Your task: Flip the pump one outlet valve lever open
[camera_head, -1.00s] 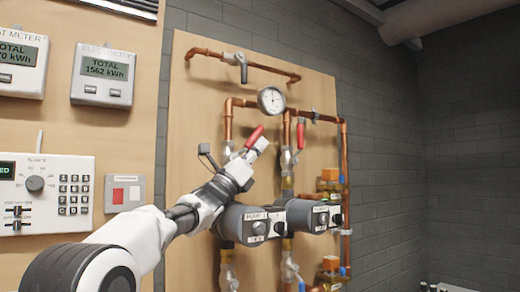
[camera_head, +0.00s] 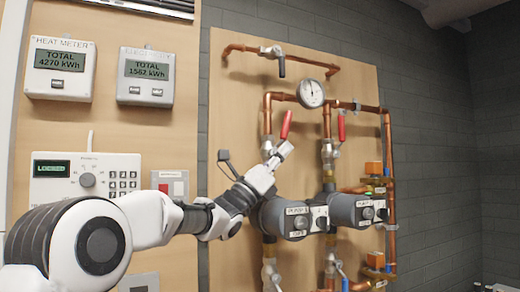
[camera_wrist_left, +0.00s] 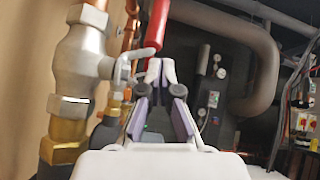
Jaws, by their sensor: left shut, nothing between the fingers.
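The pump one outlet valve (camera_head: 267,147) sits on the copper pipe above the grey pump one (camera_head: 284,218). Its red lever (camera_head: 286,124) points up, leaning slightly right. In the left wrist view the valve body (camera_wrist_left: 82,55) is at left and the red lever (camera_wrist_left: 155,22) at top centre. My right gripper is not in view.
A second red lever (camera_head: 341,127) hangs above pump two (camera_head: 357,210) on the right. A pressure gauge (camera_head: 311,93) and copper pipes are above the valve. A control box (camera_head: 85,180) and meters are at left.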

